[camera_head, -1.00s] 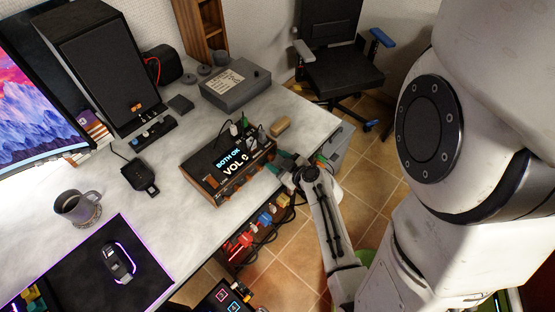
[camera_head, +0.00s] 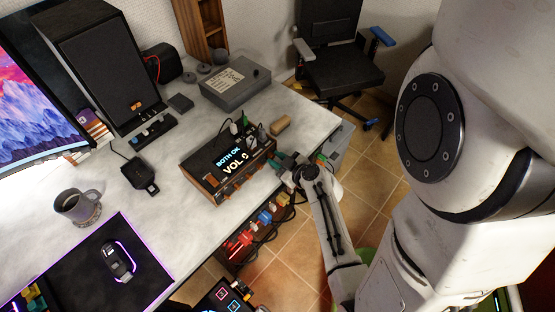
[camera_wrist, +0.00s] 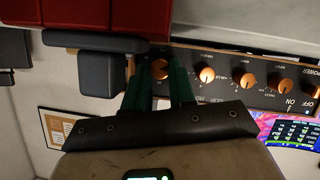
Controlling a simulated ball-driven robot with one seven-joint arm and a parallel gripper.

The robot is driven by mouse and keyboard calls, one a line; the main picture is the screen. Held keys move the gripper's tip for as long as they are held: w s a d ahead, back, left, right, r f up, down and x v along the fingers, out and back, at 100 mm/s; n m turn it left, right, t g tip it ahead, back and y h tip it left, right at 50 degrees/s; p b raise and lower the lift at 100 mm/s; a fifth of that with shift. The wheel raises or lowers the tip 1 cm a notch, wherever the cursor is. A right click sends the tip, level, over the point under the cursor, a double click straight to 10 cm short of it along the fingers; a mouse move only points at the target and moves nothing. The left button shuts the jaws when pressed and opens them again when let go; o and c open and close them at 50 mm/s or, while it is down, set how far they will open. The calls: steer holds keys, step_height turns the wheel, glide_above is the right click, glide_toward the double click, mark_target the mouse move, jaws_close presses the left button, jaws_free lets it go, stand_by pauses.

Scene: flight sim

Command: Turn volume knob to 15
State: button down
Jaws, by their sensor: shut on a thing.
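The wooden audio box (camera_head: 207,183) sits near the desk's front edge. Its screen (camera_head: 232,160) reads "BOTH ON" and "VOL" with a digit that looks like 0. My gripper (camera_head: 283,160) is at the right end of the box's front. In the wrist view, my gripper's green fingers (camera_wrist: 160,82) are shut on an orange-faced knob (camera_wrist: 159,69), one finger on each side. This is the leftmost knob seen there, and its label is hidden. Several similar knobs run to the right, including one beside the fingers (camera_wrist: 207,74) and one near the POWER marking (camera_wrist: 286,86).
Cables and plugs (camera_head: 250,130) stand behind the box, with a tan block (camera_head: 280,124) beside them. A grey case (camera_head: 236,88), speaker (camera_head: 100,65), mug (camera_head: 77,207) and mouse (camera_head: 119,262) are also on the desk. Coloured plugs (camera_head: 265,217) hang below the front edge.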

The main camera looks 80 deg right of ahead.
steer(key=shift+d+f+m+y+b, duration=0.1)
steer(key=shift+m+y+b, duration=0.3)
steer(key=shift+m+b, duration=0.25)
steer(key=shift+s+d+m+t+y+b, duration=0.1)
steer(key=shift+m+t+y+b, duration=0.4)
steer(key=shift+m, duration=0.25)
steer(key=c, duration=0.9)
jaws_free()
steer(key=shift+c, duration=0.2)
steer(key=shift+s, duration=0.1)
steer(key=b+v, duration=0.2)
steer(key=v, duration=0.8)
steer(key=shift+s+a+r, duration=0.2)
steer(key=shift+a+r, duration=0.05)
steer(key=shift+r, duration=0.05)
